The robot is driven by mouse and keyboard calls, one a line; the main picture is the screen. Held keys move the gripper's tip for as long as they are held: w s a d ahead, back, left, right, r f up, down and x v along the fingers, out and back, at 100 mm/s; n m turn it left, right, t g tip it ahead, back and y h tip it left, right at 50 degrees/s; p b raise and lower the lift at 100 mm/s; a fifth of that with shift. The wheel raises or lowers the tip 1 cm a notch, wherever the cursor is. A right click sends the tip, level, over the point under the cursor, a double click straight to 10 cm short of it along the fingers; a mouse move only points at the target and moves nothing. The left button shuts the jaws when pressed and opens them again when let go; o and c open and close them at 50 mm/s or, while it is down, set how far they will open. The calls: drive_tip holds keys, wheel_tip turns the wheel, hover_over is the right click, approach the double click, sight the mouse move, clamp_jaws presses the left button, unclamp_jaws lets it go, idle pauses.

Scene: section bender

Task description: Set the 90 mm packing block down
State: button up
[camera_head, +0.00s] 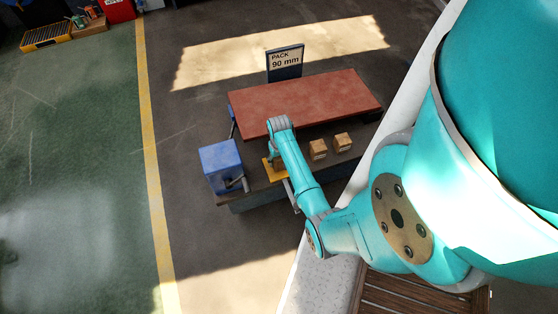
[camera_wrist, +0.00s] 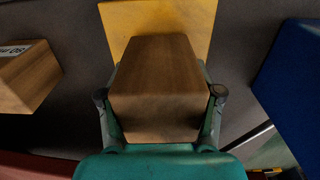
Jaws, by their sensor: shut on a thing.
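In the wrist view a brown wooden block (camera_wrist: 157,85) is held between the two fingers of my gripper (camera_wrist: 158,105). No size label shows on the face turned to the camera. A yellow plate (camera_wrist: 160,20) lies beyond and below the block. I cannot tell whether the block touches it. In the head view my gripper (camera_head: 277,160) is over the yellow plate (camera_head: 268,170) on the dark bench, and my arm hides much of the block. A sign (camera_head: 285,62) behind the bench reads "PACK 90 mm".
Two more wooden blocks (camera_head: 318,149) (camera_head: 343,141) stand right of my gripper; one with a partly visible label shows in the wrist view (camera_wrist: 25,75). A blue box (camera_head: 220,166) with a handle stands at left. A red slab (camera_head: 305,103) lies behind.

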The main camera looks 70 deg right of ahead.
drive_tip(key=shift+f, duration=0.4)
drive_tip(key=o, duration=1.3)
wheel_tip(320, 180, up, 12)
drive_tip(key=shift+r, duration=0.1)
